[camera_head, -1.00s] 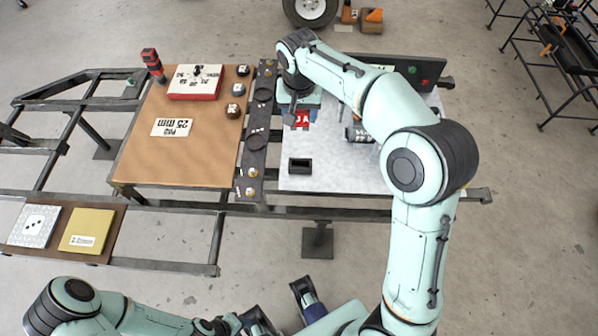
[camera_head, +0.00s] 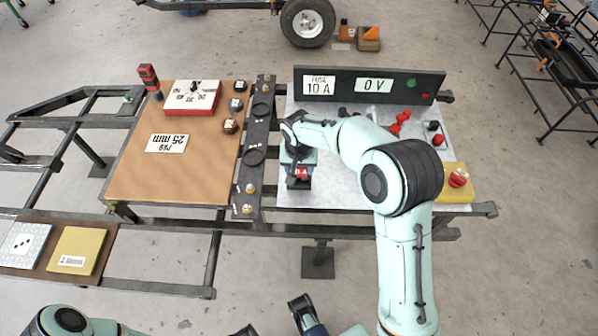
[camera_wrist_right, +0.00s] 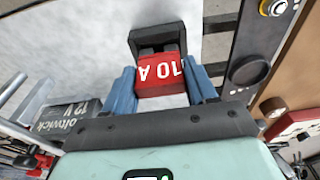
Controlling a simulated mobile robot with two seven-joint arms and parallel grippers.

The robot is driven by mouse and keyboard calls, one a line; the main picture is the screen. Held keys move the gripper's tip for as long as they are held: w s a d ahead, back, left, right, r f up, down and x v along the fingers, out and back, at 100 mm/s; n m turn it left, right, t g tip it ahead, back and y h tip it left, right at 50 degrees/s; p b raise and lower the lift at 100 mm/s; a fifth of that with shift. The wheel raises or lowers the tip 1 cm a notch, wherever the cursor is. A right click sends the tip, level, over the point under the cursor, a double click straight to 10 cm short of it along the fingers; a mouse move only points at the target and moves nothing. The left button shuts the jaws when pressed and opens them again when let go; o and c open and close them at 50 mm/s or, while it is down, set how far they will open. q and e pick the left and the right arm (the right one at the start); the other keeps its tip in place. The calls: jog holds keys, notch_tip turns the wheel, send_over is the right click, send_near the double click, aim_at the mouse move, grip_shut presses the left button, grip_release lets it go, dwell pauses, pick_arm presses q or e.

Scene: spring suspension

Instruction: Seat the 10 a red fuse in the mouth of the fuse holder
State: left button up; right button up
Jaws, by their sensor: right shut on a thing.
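The red 10 A fuse (camera_wrist_right: 160,75) is between the two blue fingers of my right gripper (camera_wrist_right: 162,88) in the right wrist view, its white label facing the camera. The black fuse holder (camera_wrist_right: 144,37) is right at the fuse's far end. The fuse's dark end meets the holder's mouth; I cannot tell how deep it sits. In the head view my right gripper (camera_head: 299,164) is over the holder (camera_head: 292,184) at the front left of the grey board, with the red fuse (camera_head: 302,173) showing there.
The grey board (camera_head: 350,197) has a dark panel (camera_head: 345,89) with "10 A" and "0 V" labels along its back. A dark strip with knobs (camera_head: 249,188) borders it on the left. A yellow block (camera_head: 455,184) with a red knob is at right.

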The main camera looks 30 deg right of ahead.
jog(key=shift+f, duration=1.1)
jog(key=shift+f, duration=0.1)
jog(key=shift+f, duration=0.15)
jog(key=o, duration=1)
jog(key=shift+o, duration=0.2)
jog(key=shift+r, duration=0.6)
notch_tip(320, 180, up, 11)
jog(key=s+p, duration=0.1)
jog(key=p, duration=0.1)
jog(key=shift+s+a, duration=0.25)
jog(key=shift+a, duration=0.2)
